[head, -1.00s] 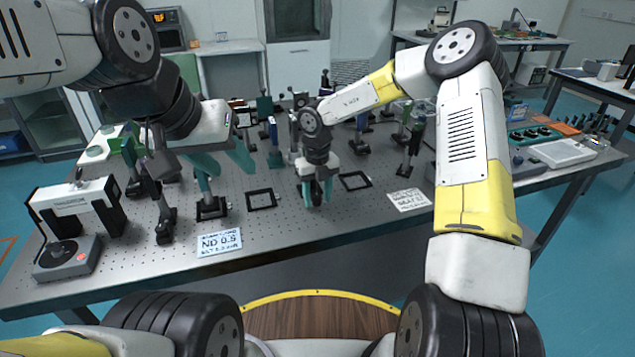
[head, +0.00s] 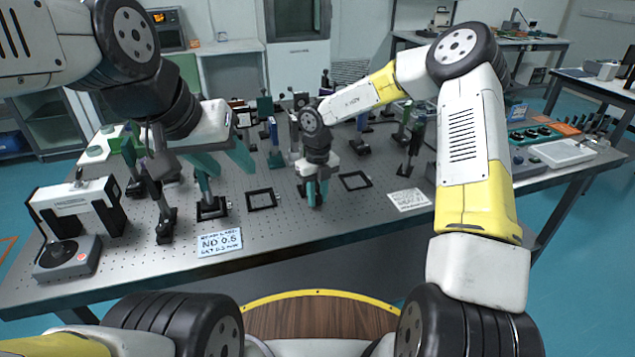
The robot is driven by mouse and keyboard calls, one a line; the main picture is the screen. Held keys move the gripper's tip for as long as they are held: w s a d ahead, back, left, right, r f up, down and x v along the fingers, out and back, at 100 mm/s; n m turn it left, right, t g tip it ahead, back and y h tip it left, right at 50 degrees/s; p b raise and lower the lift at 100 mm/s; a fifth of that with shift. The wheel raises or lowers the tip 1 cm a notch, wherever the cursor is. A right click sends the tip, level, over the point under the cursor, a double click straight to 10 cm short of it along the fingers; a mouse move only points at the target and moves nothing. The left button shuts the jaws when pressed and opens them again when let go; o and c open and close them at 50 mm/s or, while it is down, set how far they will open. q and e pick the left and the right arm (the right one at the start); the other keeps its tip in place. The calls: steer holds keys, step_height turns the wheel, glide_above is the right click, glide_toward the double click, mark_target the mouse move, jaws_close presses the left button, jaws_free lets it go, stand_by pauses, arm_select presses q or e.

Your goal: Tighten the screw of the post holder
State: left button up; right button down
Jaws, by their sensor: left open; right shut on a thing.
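My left gripper (head: 223,164) is open, its teal fingers spread and pointing down toward the table. Below its left finger, a post holder (head: 212,209) with a dark base stands upright on the table; the finger hides its upper part. I cannot tell whether they touch. My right gripper (head: 316,194) points down low over the table, between two black square frames. Its teal fingers are shut on a small dark object, which they mostly hide. The screw is too small to make out.
The perforated optical table (head: 290,225) holds a black square frame (head: 262,199), another frame (head: 355,181), an ND 0.5 label card (head: 220,242) and a second card (head: 408,199). Several posts stand behind the grippers. A white-black device (head: 75,198) stands at left. The front strip is mostly clear.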

mark_target(317, 196)
steer(key=c, duration=1.2)
jaws_free()
step_height(317, 196, up, 8)
steer(key=shift+f, duration=0.1)
